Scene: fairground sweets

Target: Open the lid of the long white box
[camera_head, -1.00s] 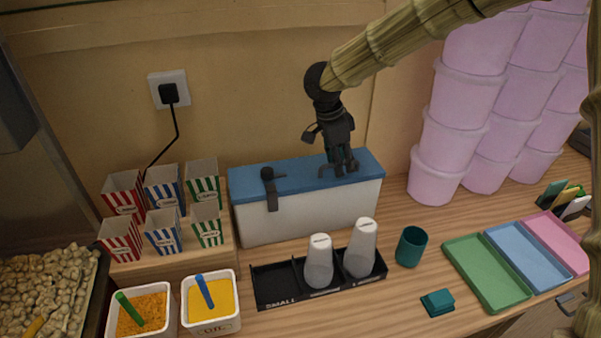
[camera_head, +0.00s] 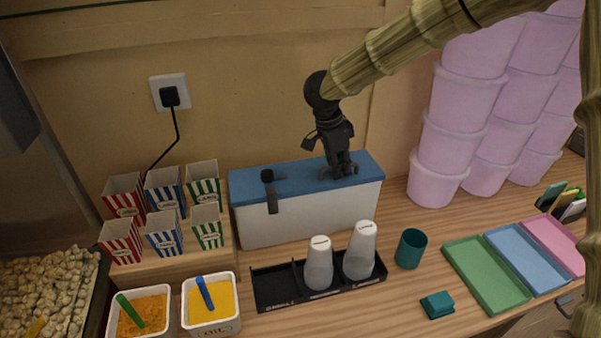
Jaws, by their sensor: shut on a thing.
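The long white box (camera_head: 318,218) stands at the back of the counter against the wall. Its blue lid (camera_head: 225,185) lies flat on top and looks closed. A black latch or handle piece (camera_head: 272,195) hangs over the lid's front edge on the left. My gripper (camera_head: 340,172) points down onto the right part of the lid, its fingers at the lid's top. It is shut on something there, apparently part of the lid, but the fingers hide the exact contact.
Striped popcorn boxes (camera_head: 164,233) stand to the left. Stacked pink tubs (camera_head: 455,130) rise to the right. A teal cup (camera_head: 410,248) and coloured trays (camera_head: 485,272) occupy the front right.

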